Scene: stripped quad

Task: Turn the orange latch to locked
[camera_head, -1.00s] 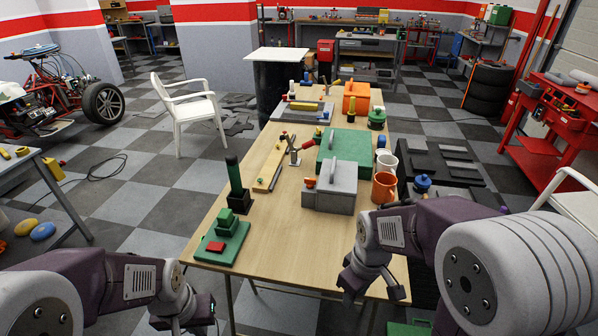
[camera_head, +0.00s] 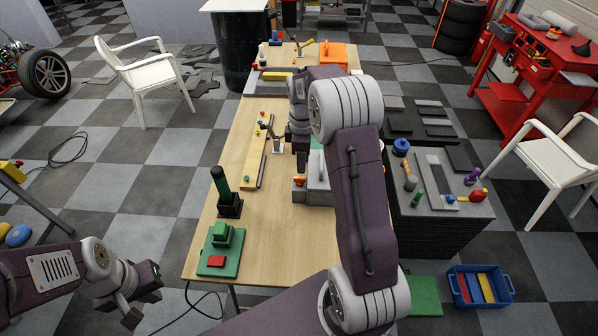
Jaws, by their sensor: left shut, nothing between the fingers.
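A small orange latch (camera_head: 299,182) shows at the left front of a grey box (camera_head: 319,190) on the wooden table. Which way it is turned is too small to tell. My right arm reaches across the table and covers much of the grey box and the green box behind it. My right gripper (camera_head: 300,150) points down just behind the latch, over the far side of the grey box. Its fingertips are mostly hidden, so I cannot tell if they touch anything. My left gripper (camera_head: 134,302) is shut and empty, off the table's left front side.
On the wooden table (camera_head: 275,235) stand a green plate with blocks (camera_head: 220,248), a dark green post (camera_head: 222,188) and a yellow board (camera_head: 252,158). A grey stand (camera_head: 440,205) with knobs is at the right. A blue crate (camera_head: 478,285) lies on the floor.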

